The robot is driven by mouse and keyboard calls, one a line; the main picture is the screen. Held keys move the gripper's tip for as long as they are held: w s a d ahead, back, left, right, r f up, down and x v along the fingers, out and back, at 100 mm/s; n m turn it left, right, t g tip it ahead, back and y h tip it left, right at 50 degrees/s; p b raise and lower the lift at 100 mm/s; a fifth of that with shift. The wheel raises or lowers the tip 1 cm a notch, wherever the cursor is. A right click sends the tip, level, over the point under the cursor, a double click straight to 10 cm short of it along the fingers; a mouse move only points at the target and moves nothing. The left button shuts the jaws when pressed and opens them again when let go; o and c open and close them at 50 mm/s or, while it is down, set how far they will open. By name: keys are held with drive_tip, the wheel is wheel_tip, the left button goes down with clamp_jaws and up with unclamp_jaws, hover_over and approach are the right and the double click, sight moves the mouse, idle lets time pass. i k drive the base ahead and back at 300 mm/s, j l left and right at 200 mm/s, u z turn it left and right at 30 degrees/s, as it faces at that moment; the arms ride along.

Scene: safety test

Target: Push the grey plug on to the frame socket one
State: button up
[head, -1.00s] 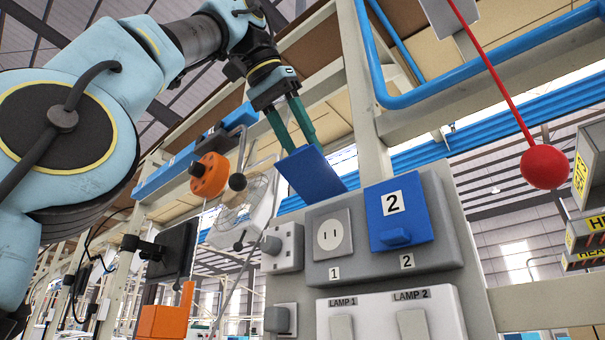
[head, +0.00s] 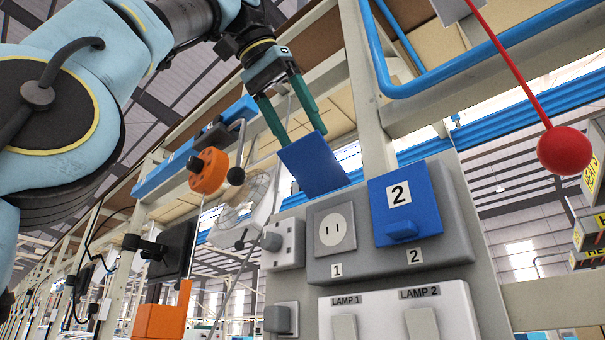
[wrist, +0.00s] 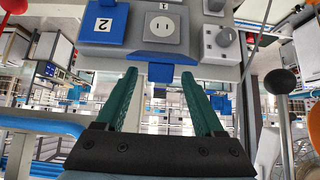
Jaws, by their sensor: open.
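Socket one (head: 332,231) is a round white outlet with two slots, labelled 1, on the grey panel; it also shows in the wrist view (wrist: 161,30). Its blue cover (head: 313,166) stands raised above it, leaving the face exposed. A grey plug (head: 271,242) sits at a white outlet to the left of socket one; it also shows in the wrist view (wrist: 224,38). Another grey plug-like piece (head: 277,319) is lower down. My gripper (head: 300,135) is open and empty, with its green fingers by the raised cover's top edge. I cannot tell whether they touch it.
Socket two's blue cover (head: 404,208) is closed, to the right of socket one. A lamp switch panel (head: 395,310) is below. A red ball on a rod (head: 564,150) hangs at the right. An orange knob (head: 208,170) and a black-knobbed lever (head: 236,176) are left of my gripper.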

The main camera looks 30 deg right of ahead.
sight(276, 320)
drive_tip(key=k+j, duration=0.1)
drive_tip(key=j, duration=1.15)
drive_tip(key=k, duration=0.05)
